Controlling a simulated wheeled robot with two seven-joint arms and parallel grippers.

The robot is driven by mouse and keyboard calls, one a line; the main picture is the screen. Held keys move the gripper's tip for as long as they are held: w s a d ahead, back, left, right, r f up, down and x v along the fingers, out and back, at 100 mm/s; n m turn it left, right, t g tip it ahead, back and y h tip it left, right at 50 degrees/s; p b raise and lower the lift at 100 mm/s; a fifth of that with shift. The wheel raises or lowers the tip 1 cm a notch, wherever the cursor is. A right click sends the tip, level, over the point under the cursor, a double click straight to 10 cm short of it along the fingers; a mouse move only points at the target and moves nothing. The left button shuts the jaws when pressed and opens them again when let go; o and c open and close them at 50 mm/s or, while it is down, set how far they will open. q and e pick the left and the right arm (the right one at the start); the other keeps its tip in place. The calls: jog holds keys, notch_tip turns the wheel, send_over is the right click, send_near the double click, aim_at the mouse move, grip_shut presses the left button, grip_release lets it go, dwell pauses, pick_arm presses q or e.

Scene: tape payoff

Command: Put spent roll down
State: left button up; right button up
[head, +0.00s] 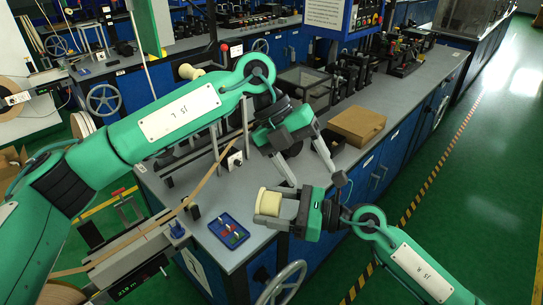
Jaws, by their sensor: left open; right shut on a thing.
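The spent roll, a small cream-coloured spool (268,201), is held in my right gripper (277,208), just over the front corner of the grey bench. Whether its underside touches the bench cannot be told. My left gripper (312,178) is open and empty, its fingers pointing down, above and to the right of the roll. Another cream roll (188,71) shows behind my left arm, partly hidden by it.
A blue tray with small coloured pieces (229,230) lies on the bench (205,247) left of the roll. A brown cardboard box (357,123) stands farther back. A tan tape strip (204,181) runs diagonally on the left. A handwheel (281,285) is below the bench edge.

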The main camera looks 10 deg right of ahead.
aim_at(271, 195)
pick_arm(q)
jog(key=a+t+y, duration=0.1)
jog(key=a+y, duration=0.1)
jog(key=a+r+t+y, duration=0.1)
jog(key=a+t, duration=0.1)
jog(key=a+r+t+y, duration=0.1)
jog(key=a+y, duration=0.1)
jog(key=shift+w+a+r+t+y, duration=0.1)
jog(key=shift+a+r+t+y, duration=0.05)
jog(key=shift+t+y, duration=0.15)
notch_tip(271, 195, down, 12)
jog(key=shift+a+r, duration=0.1)
jog(key=c, duration=1.1)
pick_arm(e)
jog(key=o, duration=1.1)
